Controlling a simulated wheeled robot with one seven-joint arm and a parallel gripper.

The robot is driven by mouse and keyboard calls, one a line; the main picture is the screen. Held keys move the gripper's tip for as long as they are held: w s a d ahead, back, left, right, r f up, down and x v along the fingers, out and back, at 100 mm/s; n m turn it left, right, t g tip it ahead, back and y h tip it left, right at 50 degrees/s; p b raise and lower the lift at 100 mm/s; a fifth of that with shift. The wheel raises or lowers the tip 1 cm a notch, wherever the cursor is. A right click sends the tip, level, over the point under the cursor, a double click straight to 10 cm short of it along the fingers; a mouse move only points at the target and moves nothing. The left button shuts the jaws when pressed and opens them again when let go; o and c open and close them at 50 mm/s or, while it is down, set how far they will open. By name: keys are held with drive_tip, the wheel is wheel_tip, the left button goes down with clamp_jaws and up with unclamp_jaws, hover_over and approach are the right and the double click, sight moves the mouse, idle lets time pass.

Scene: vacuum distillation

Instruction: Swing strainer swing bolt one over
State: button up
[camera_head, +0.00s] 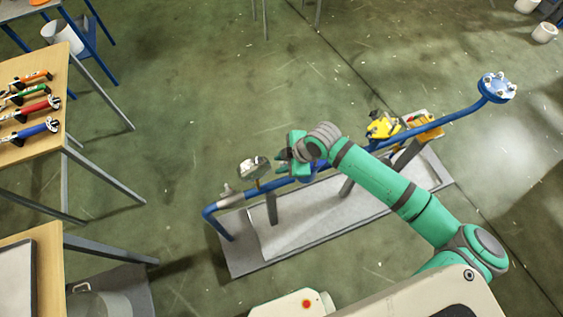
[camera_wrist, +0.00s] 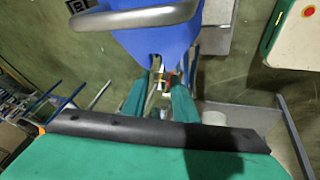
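The strainer (camera_head: 309,173) shows as a blue body on the blue pipe run, largely hidden by my gripper and arm. In the wrist view a blue body (camera_wrist: 155,45) with a curved grey rim or bar across it fills the top middle; it looks like the strainer. My green gripper (camera_head: 284,158) is over the pipe, close beside it. In the wrist view my two fingers (camera_wrist: 160,78) stand apart, their tips at the lower edge of the blue body. Small pale, yellow and red parts show between them. I cannot make out swing bolt one or any contact with it.
The blue pipe (camera_head: 455,117) ends in a bolted flange (camera_head: 497,87) at right. A yellow device (camera_head: 382,126) and a grey gauge-like part (camera_head: 254,167) sit along it. The grey skid (camera_head: 240,258) is below. A tool table (camera_head: 52,88) stands left; the floor between is clear.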

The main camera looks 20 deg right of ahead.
clamp_jaws()
drive_tip(key=shift+d+r+y, duration=0.25)
drive_tip(key=shift+d+y, duration=0.1)
drive_tip(key=shift+y, duration=0.45)
unclamp_jaws()
drive_tip(key=shift+d, duration=0.1)
